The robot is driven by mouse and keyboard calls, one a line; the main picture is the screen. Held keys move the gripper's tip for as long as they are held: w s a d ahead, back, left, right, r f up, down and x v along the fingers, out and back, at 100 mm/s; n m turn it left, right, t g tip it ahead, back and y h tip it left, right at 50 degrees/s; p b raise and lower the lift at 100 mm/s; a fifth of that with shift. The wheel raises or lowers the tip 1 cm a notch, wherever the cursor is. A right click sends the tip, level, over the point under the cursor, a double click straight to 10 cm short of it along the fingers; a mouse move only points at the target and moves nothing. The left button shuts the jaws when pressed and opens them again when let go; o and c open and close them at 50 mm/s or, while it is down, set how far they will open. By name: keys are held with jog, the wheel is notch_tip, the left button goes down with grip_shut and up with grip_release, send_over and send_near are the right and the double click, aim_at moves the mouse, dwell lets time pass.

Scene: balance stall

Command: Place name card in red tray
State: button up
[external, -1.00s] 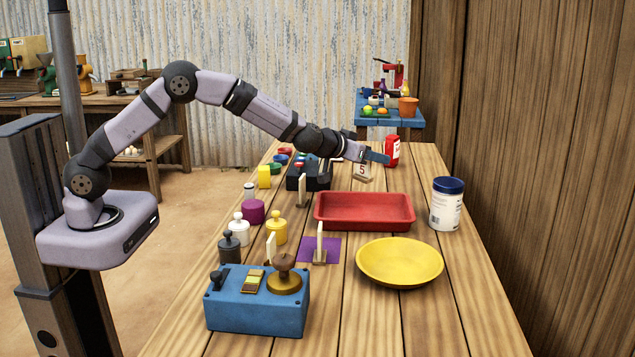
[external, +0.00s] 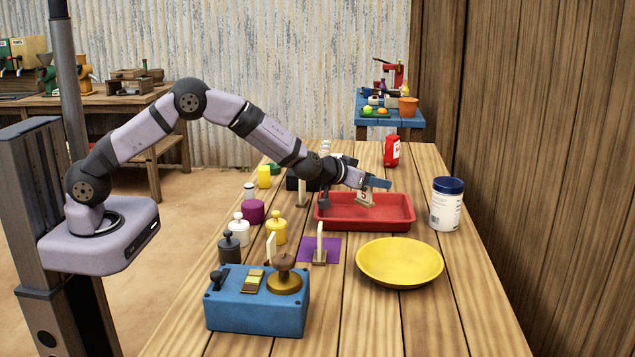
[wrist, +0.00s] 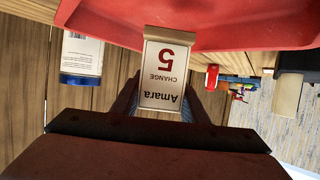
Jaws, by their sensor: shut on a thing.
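The name card (wrist: 162,75) is a small white card with a wooden strip. It reads "Amara", "CHANGE" and a red 5, upside down in the wrist view. My gripper (external: 376,184) is shut on the card, which also shows in the external view (external: 364,198). The red tray (external: 340,224) is a shallow rectangular tray on the wooden table. The card hangs over the tray's far part in the external view. I cannot tell whether it touches the tray floor. The tray also shows along the top of the wrist view (wrist: 220,30).
A yellow plate (external: 399,262) lies in front of the tray. Weights, a purple mat (external: 333,254) with a card, and a blue box (external: 258,314) are left and front.

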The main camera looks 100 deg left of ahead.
jog(key=shift+f, duration=1.8)
jog(key=shift+f+b, duration=0.2)
jog(key=shift+b, duration=0.1)
jog(key=o, duration=1.1)
jog(key=shift+c, duration=0.2)
jog(key=shift+r, duration=0.15)
jog(key=shift+d, duration=0.1)
jog(key=shift+s+d+r, duration=0.2)
jog(key=v, duration=1.1)
jog(key=shift+b, duration=0.45)
jog(key=shift+s+d, duration=0.1)
jog(key=shift+s, duration=0.05)
